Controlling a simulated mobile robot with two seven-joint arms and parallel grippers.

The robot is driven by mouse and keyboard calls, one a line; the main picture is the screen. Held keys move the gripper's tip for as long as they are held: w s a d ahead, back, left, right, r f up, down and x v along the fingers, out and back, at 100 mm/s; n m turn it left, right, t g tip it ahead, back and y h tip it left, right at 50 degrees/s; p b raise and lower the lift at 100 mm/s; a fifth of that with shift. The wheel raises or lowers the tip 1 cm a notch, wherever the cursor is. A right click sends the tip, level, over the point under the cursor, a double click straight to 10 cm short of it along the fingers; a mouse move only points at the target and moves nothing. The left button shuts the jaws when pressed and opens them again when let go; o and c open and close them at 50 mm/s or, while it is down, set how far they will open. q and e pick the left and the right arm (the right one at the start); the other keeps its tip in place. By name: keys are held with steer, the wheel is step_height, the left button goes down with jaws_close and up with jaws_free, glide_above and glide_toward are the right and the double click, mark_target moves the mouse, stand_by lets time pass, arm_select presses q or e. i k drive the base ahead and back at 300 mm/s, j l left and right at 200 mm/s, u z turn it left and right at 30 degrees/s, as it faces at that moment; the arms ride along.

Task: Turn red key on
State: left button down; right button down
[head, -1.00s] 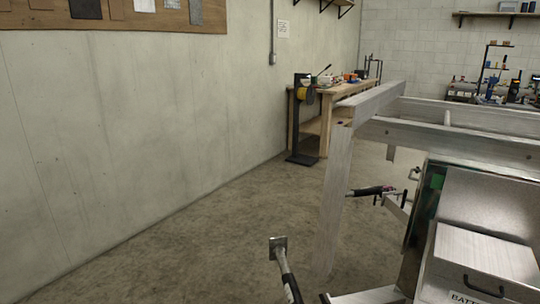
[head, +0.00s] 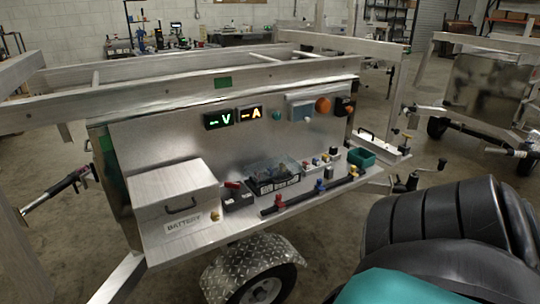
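A small red piece (head: 232,185), which looks like the red key, sits on top of a black block (head: 238,198) on the trailer's metal shelf, just right of the battery box (head: 172,192). It is too small to tell how the key is turned. Above it, on the upright metal panel (head: 150,135), a green "V" display (head: 218,119) and an orange "A" display (head: 251,114) are lit. Neither of my grippers is in view. A black segmented arm part of mine fills the lower right, apart from the red piece in the picture.
On the shelf stand a black tray (head: 272,187), a long black bar with coloured knobs (head: 312,194) and a green bin (head: 361,158). An aluminium rail (head: 190,92) crosses above the panel. A wheel with a tread-plate fender (head: 245,270) is below. Another trailer (head: 490,90) stands right.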

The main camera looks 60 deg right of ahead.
mark_target(233, 186)
steer(key=z, duration=1.55)
steer(key=u, duration=0.3)
steer(key=i+l+u, duration=0.1)
steer(key=u, duration=0.25)
steer(key=l+u, duration=0.35)
steer(key=i+l+u, duration=0.1)
steer(key=u, duration=0.25)
steer(key=l+u, duration=0.35)
steer(key=l, duration=0.5)
